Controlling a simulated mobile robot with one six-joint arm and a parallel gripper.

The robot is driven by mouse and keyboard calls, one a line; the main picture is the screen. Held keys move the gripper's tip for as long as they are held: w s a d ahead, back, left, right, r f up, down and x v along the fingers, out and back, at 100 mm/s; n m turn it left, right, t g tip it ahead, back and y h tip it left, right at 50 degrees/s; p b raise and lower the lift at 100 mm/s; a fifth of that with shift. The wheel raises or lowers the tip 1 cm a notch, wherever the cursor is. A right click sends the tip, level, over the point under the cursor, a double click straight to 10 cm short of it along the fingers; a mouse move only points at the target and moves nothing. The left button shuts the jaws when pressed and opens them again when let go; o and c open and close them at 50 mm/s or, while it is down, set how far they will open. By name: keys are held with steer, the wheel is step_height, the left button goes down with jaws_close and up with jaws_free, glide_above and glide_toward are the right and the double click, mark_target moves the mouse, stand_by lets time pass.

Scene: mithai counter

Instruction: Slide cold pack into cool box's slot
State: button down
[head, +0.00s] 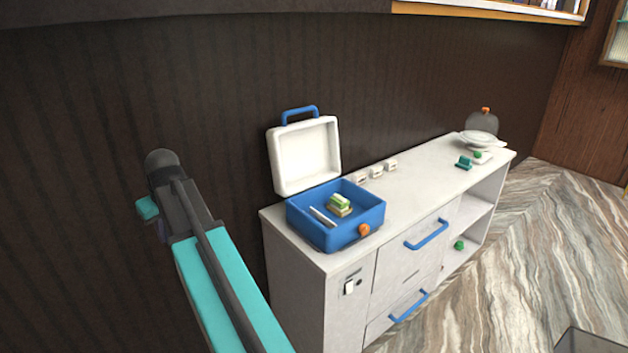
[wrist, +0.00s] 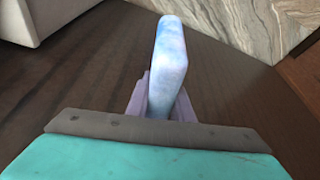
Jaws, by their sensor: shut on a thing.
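The cool box (head: 345,237) stands on the counter's near end, a blue tub with its white lid (head: 306,157) tilted up and open at the back. A pale narrow strip (head: 322,216) shows inside at the left; I cannot tell if this is the slot. A green and cream stack (head: 340,205) sits in the middle of the tub. In the wrist view my gripper (wrist: 163,104) is shut on the cold pack (wrist: 170,55), a pale blue-white slab standing out from between the fingers. My arm is left of the cool box, apart from it; the head view does not show the pack clearly.
The white counter (head: 410,190) has small white blocks (head: 376,172) behind the box. A green item (head: 464,162) and a clear dome (head: 482,125) are at its far end. Blue drawer handles (head: 426,234) stick out in front.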

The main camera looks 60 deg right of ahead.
steer(key=s+d+p, duration=0.1)
steer(key=s+d, duration=0.1)
steer(key=d, duration=1.3)
steer(key=s+d+m+p, duration=0.1)
steer(key=s+d, duration=0.5)
steer(key=d, duration=0.4)
steer(key=s+d, duration=0.6)
steer(key=d, duration=0.5)
steer(key=s+d+m+p, duration=0.1)
steer(key=s+d, duration=0.5)
steer(key=d, duration=0.4)
steer(key=shift+s+d+m+h+p, duration=0.15)
steer(key=shift+d+m+h+p, duration=0.15)
steer(key=shift+h+p, duration=0.1)
steer(key=shift+f, duration=0.15)
